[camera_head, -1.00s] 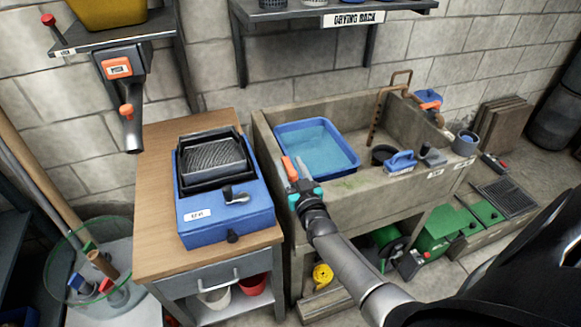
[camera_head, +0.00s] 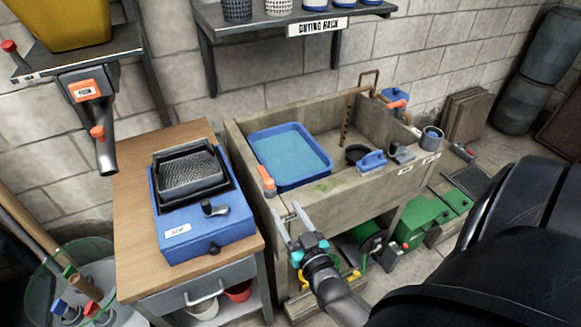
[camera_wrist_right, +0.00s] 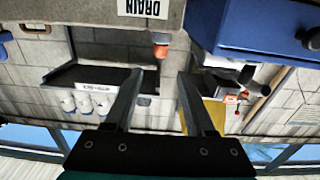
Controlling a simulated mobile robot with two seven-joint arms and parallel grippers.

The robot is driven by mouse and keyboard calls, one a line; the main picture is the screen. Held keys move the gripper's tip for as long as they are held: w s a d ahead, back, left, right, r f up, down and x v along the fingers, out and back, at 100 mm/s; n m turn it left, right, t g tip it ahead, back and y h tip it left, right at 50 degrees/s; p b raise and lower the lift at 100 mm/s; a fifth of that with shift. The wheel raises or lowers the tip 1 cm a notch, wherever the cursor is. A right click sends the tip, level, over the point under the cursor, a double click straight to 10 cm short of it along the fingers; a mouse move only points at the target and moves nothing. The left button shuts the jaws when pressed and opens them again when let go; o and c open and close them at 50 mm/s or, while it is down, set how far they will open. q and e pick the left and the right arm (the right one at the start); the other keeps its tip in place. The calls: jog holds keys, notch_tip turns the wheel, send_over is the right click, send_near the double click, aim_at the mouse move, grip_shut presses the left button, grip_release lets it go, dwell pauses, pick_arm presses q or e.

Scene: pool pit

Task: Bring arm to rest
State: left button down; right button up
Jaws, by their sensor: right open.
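My right gripper (camera_head: 285,211) is open and empty in front of the stone sink's (camera_head: 236,150) near left corner. Its two grey fingers point up towards the sink. An orange-topped drain handle (camera_head: 266,180) stands on the sink's near rim, just beyond the fingertips and apart from them. In the right wrist view the open fingers (camera_wrist_right: 160,76) have nothing between them. The orange handle (camera_wrist_right: 160,42) shows beyond them, below a DRAIN label (camera_wrist_right: 145,8). My left gripper is not in view.
A blue tub of water (camera_head: 258,160) sits in the sink, with a blue-handled brush (camera_head: 372,160) to its right. A blue machine (camera_head: 215,238) stands on the wooden cabinet (camera_head: 130,188) at left. A drying rack (camera_head: 222,24) hangs above. Green equipment (camera_head: 420,215) is under the sink.

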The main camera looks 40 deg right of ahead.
jog(key=shift+s+a, duration=0.2)
jog(key=shift+s, duration=0.45)
jog(key=s+a+f+n+g+y, duration=0.1)
jog(key=s+a+f+g, duration=0.25)
jog(key=f, duration=0.45)
jog(key=s+a+f+n+g+y, duration=0.15)
jog(key=s+f, duration=0.25)
jog(key=f, duration=0.4)
jog(key=s+a+f+n+g+y, duration=0.1)
jog(key=s+a+f+g+y, duration=0.2)
jog(key=f, duration=0.4)
jog(key=s+a+f+n+g, duration=0.1)
jog(key=s+f+g, duration=0.3)
jog(key=s, duration=0.7)
jog(key=s+a+f+g+h, duration=0.1)
jog(key=s+f+g, duration=0.3)
jog(key=s, duration=0.7)
notch_tip(320, 180, down, 3)
jog(key=shift+r+n, duration=0.2)
jog(key=shift+n, duration=0.15)
jog(key=shift+s, duration=0.1)
